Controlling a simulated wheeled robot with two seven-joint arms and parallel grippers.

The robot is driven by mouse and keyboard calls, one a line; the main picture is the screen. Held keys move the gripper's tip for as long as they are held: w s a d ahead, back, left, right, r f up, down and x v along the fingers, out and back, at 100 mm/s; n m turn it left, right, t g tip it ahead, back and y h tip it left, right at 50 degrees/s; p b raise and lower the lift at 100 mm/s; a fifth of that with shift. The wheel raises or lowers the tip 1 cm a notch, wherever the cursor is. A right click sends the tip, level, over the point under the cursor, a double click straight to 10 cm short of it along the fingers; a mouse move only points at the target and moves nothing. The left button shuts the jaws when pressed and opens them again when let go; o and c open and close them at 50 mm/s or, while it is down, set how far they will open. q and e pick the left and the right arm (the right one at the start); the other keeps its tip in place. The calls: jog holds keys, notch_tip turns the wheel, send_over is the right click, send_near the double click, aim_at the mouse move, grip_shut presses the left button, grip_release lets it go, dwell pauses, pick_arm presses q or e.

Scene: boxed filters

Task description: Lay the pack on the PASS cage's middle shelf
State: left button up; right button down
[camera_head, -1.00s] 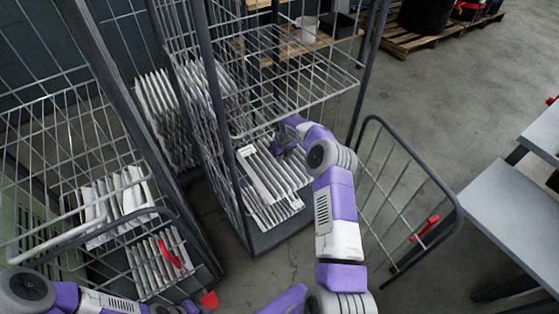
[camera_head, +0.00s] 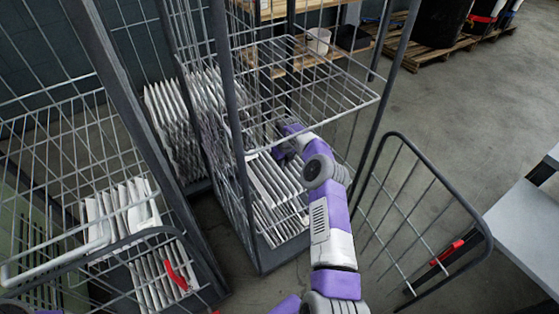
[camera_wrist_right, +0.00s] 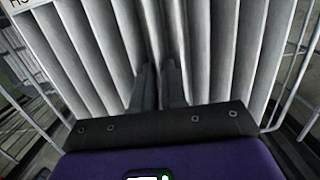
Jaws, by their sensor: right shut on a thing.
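My right gripper (camera_head: 290,148) is shut on a white pleated pack (camera_head: 272,183), inside the middle wire cage (camera_head: 240,130) and below its wire shelf (camera_head: 325,95). In the right wrist view the two fingers (camera_wrist_right: 158,85) close on a pleat of the pack (camera_wrist_right: 215,50), which fills most of that view. More white pleated packs (camera_head: 280,225) lie low in the same cage, under the held one; whether they touch is unclear. No PASS sign is readable. My left gripper is out of view.
A cage at the left (camera_head: 60,190) holds white packs (camera_head: 118,205). The middle cage's open gate (camera_head: 425,215) stands right of my right arm. A grey table (camera_head: 520,225) is at the right edge. Floor between gate and pallets (camera_head: 420,55) is clear.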

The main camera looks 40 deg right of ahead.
jog(key=shift+w+a+f, duration=0.1)
jog(key=shift+f, duration=0.35)
jog(key=shift+f, duration=0.25)
dwell(0.3)
jog(key=c, duration=1.5)
grip_release()
jog(key=shift+o, duration=0.2)
jog(key=shift+r, duration=0.2)
